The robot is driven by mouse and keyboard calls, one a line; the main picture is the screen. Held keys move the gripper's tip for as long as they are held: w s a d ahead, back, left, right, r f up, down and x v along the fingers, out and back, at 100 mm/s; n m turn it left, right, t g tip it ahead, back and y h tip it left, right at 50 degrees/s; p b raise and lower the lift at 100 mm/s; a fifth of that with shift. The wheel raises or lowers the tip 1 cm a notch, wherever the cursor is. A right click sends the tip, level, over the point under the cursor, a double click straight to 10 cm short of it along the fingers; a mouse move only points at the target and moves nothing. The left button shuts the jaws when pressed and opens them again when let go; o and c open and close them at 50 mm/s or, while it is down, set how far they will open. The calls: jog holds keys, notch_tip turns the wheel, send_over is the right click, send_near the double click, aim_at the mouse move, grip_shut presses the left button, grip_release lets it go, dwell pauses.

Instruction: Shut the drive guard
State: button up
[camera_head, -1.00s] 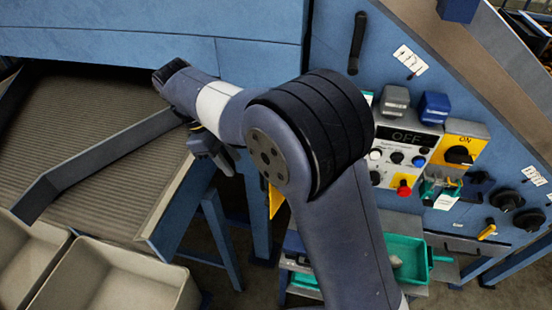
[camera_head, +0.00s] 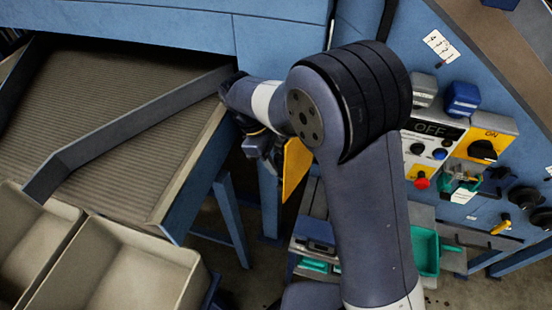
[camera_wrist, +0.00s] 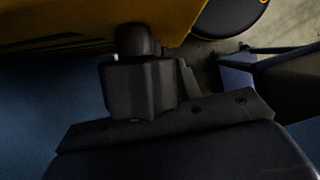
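A yellow panel (camera_head: 295,168), which looks like the drive guard, stands out edge-on under the blue machine, just right of my gripper. My gripper (camera_head: 262,150) hangs from the bent arm, close to the panel's left side. In the wrist view, a broad yellow surface (camera_wrist: 70,22) fills the top left, just beyond the dark gripper body (camera_wrist: 138,85). The fingertips are not clear in either view. I cannot tell whether the gripper touches the panel. My arm hides part of the panel's surroundings.
A ribbed conveyor (camera_head: 120,95) with a dark diverter bar (camera_head: 130,135) lies left, above beige bins (camera_head: 115,275). A control panel with an OFF sign (camera_head: 436,129) and a red button (camera_head: 422,182) is right. A teal tray (camera_head: 425,250) sits below it. Blue legs (camera_head: 232,220) stand under the conveyor.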

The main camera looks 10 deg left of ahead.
jog(key=shift+d+f, duration=0.15)
jog(key=shift+f, duration=0.15)
jog(key=shift+c, duration=0.5)
grip_shut()
